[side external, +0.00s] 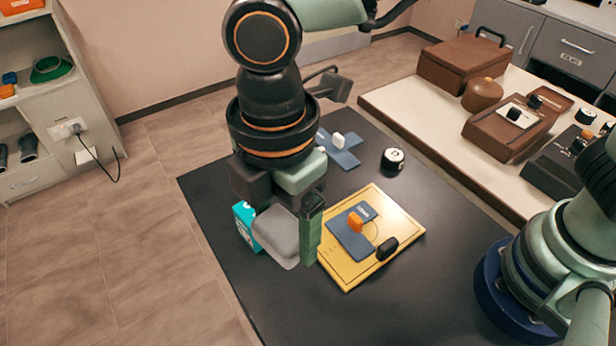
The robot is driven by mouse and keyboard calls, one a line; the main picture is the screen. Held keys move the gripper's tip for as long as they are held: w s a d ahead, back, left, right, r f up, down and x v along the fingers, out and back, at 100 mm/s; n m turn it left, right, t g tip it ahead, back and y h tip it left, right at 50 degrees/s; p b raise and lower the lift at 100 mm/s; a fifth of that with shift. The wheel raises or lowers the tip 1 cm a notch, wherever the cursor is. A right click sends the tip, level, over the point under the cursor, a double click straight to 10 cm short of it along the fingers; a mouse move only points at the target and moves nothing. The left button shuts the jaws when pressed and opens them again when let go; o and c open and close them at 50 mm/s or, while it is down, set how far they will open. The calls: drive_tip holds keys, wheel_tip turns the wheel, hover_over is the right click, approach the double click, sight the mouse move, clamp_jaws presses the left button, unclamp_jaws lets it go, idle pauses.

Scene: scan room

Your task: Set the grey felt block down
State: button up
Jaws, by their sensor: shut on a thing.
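The grey felt block (279,238) is a rounded light grey piece below my arm. My gripper (298,228) is shut on it, with a green finger in front of its right side. The block hangs over the dark table mat (230,186), near the left edge of a yellow board (346,283). I cannot tell how far its underside is from the mat. The far finger and part of the block's top are hidden by the gripper.
A teal box (243,224) stands just left of the block. The yellow board carries a blue-grey piece (349,240), an orange piece (355,223) and a black piece (388,248). The front mat is clear.

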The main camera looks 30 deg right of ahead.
drive_tip(key=shift+r, duration=0.45)
drive_tip(key=shift+w+a+r, duration=0.1)
drive_tip(key=shift+w+r, duration=0.15)
drive_tip(key=shift+w, duration=0.05)
drive_tip(key=w+a+r+m, duration=0.1)
drive_tip(key=w+a, duration=0.1)
drive_tip(key=w, duration=1)
drive_tip(key=m, duration=0.1)
hover_over(233, 199)
wheel_tip(233, 199, down, 21)
drive_tip(key=shift+r, duration=0.15)
drive_tip(key=o, duration=1.2)
drive_tip(key=shift+f, duration=0.2)
drive_tip(key=shift+r, duration=0.15)
